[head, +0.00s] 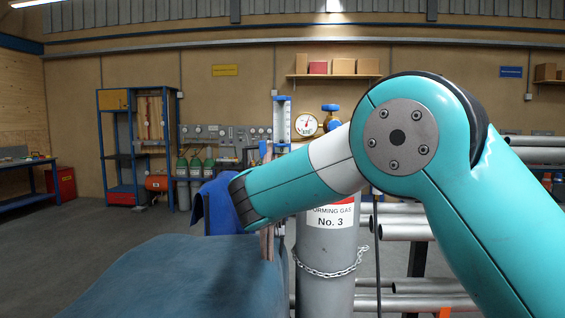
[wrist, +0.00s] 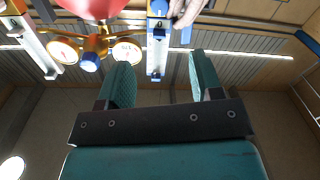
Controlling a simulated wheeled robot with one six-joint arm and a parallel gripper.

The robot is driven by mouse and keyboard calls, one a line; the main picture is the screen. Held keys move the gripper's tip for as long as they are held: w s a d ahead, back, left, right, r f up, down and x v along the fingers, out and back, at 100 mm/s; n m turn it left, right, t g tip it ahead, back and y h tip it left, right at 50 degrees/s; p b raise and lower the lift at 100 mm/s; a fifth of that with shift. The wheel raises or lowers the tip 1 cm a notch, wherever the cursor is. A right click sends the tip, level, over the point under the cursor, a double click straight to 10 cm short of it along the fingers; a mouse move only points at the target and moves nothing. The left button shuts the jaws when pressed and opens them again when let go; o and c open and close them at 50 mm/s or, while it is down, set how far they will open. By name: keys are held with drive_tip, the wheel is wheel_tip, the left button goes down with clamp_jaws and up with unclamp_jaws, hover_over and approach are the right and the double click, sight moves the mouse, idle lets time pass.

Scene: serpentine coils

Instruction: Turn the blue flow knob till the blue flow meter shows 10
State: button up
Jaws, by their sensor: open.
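The blue flow meter (head: 282,120), a clear upright tube with blue ends, stands behind my arm in the head view. Its scale is too small to read. In the wrist view a blue-and-white flow meter (wrist: 157,45) shows between the fingers of my gripper (wrist: 159,62). The fingers are open, apart on either side of it in the picture, with nothing between them that I can see held. I cannot make out the blue flow knob for certain in either view. In the head view my arm hides the gripper and the lower part of the meter.
A round gauge (head: 306,124) and a blue valve handwheel (head: 330,107) top a grey gas cylinder (head: 326,245) with a chain. The wrist view shows a brass regulator (wrist: 97,45) and a second tube (wrist: 38,45) at left.

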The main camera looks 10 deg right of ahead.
drive_tip(key=p+x, duration=0.8)
drive_tip(key=x, duration=0.8)
drive_tip(key=shift+d+f, duration=0.1)
drive_tip(key=c, duration=0.9)
